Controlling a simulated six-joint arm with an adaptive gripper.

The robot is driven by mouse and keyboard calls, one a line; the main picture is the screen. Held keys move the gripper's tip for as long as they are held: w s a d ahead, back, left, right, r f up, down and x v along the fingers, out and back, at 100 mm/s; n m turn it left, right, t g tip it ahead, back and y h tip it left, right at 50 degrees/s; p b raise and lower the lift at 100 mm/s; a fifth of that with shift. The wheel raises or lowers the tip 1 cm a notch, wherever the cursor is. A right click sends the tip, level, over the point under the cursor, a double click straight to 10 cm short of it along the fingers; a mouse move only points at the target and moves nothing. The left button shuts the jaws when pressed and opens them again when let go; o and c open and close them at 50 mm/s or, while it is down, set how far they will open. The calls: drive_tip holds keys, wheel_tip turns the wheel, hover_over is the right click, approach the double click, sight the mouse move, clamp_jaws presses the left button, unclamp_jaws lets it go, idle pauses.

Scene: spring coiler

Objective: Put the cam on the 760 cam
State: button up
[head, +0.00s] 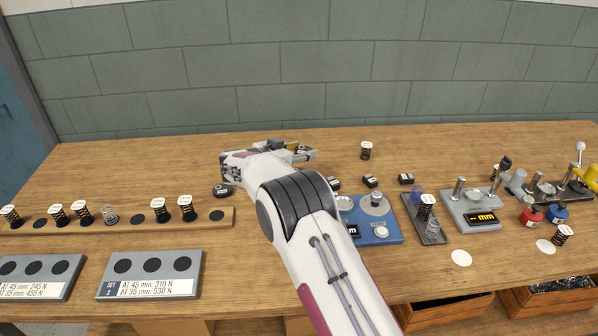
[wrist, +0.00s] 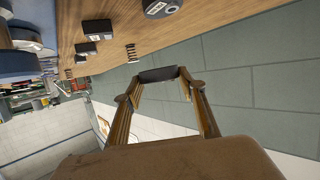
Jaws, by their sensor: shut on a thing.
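My gripper (wrist: 158,76) is shut on a dark grey flat piece (wrist: 156,74), held between the fingertips in the wrist view; it seems to be the cam. In the head view, my gripper (head: 302,152) is over the back of the bench. I cannot read which is 760.
A lone spring (head: 366,151) stands behind the blocks. A wooden rack (head: 130,219) with springs runs along the left. The bench's back left is clear.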

sight(296, 148)
drive_tip(key=w+r, duration=0.1)
drive_tip(key=a+r, duration=0.1)
drive_tip(key=r, duration=0.1)
drive_tip(key=shift+w+t+y, duration=0.3)
drive_tip(key=shift+w, duration=0.1)
drive_tip(key=shift+a+n, duration=0.15)
drive_tip(key=shift+n, duration=0.25)
drive_tip(key=shift+f, duration=0.2)
drive_tip(key=shift+f, duration=3.05)
drive_tip(key=shift+f, duration=0.1)
drive_tip(key=shift+f, duration=1.75)
drive_tip(key=shift+f, duration=0.1)
drive_tip(key=o, duration=1.3)
drive_tip(key=shift+f, duration=0.1)
